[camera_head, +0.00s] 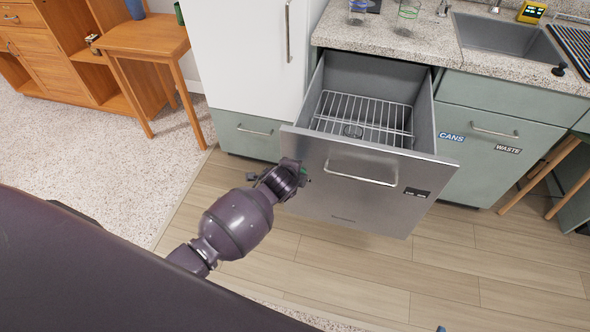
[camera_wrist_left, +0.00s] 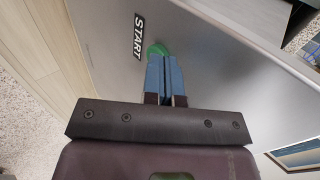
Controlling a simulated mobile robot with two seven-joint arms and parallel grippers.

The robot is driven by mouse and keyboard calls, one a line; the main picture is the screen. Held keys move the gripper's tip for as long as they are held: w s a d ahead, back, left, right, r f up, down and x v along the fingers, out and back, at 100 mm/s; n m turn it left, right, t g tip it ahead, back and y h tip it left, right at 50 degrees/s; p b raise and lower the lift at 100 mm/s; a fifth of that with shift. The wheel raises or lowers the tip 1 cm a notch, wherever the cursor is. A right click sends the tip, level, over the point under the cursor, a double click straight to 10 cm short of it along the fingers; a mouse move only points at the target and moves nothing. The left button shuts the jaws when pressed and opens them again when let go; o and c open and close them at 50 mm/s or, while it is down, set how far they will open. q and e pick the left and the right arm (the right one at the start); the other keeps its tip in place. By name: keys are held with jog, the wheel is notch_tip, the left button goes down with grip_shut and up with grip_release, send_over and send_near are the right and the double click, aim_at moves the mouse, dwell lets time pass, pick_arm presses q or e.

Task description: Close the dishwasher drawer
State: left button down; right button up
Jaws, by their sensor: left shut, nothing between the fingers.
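The dishwasher drawer (camera_head: 345,187) is pulled out from under the counter. Its steel front has a bar handle (camera_head: 360,176), and a wire rack (camera_head: 362,115) shows inside. My left gripper (camera_head: 300,174) is at the left part of the drawer front, left of the handle. In the left wrist view its blue fingers (camera_wrist_left: 165,78) are together with nothing between them. Their tips are at a round green button (camera_wrist_left: 157,50) beside a START label (camera_wrist_left: 138,37). I cannot tell whether they touch it.
A white cabinet or fridge door (camera_head: 240,50) stands left of the drawer. The granite counter (camera_head: 400,45) holds a sink (camera_head: 505,35). A CANS and WASTE drawer (camera_head: 490,150) is at right. The wooden floor (camera_head: 350,270) before the drawer is clear.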

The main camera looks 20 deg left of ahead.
pick_arm(q)
jog(key=shift+w+a, duration=0.1)
jog(key=shift+w, duration=0.65)
pick_arm(e)
jog(key=shift+w+r, duration=0.15)
jog(key=shift+w, duration=0.2)
pick_arm(q)
jog(key=shift+w, duration=0.1)
pick_arm(e)
jog(key=shift+s, duration=0.1)
